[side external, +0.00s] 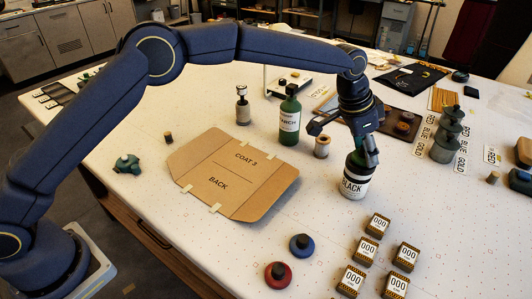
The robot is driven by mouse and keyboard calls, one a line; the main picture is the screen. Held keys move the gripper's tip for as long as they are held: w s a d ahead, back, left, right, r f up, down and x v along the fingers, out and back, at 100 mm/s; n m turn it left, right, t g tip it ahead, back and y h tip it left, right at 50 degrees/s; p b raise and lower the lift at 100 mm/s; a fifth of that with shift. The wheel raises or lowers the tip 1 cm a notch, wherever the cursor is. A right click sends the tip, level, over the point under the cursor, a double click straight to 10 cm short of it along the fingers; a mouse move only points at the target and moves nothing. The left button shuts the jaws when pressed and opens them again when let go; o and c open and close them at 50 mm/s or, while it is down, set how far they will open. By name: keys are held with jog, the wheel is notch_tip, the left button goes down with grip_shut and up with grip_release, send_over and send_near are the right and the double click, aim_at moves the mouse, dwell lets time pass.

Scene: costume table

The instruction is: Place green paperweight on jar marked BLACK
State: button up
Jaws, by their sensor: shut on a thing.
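The jar marked BLACK (354,187) stands upright on the white table, right of centre in the side external view, its pale label facing the camera. My gripper (362,158) points down directly over this jar. It is shut on a dark green piece (355,161), which looks like the green paperweight. The fingers partly hide it. It sits at the jar's top; I cannot tell whether it rests there or is held just above it.
A blue paperweight (302,246) and a red one (278,275) lie in front. Several 000 boxes (377,225) stand at front right. A brown COAT 3 BACK pattern (235,180) lies left of the jar. A green bottle (289,118) and a wooden spool (322,147) stand behind.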

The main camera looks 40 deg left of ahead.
jog(key=o, duration=1.4)
jog(key=shift+r, duration=0.3)
jog(key=v, duration=1.2)
jog(key=s+a+r+n+t+y, duration=0.1)
jog(key=s+a+r, duration=0.25)
jog(key=a, duration=0.35)
jog(key=s+a+r+n, duration=0.2)
jog(key=s+a+r, duration=0.1)
jog(key=s+a, duration=0.25)
jog(key=s+a+f+n, duration=0.2)
jog(key=s+a, duration=0.3)
jog(key=s, duration=0.2)
jog(key=s+a+f+n+t+y, duration=0.1)
jog(key=s+a+f+n, duration=0.1)
jog(key=s+a, duration=0.4)
jog(key=s+a+f+n+y, duration=0.1)
jog(key=s+a+f+n, duration=0.1)
jog(key=s+a, duration=0.4)
jog(key=shift+s+a+f, duration=0.1)
jog(key=shift+s+f, duration=0.15)
jog(key=shift+s, duration=0.7)
jog(key=shift+s+f, duration=0.3)
jog(key=shift+s, duration=0.6)
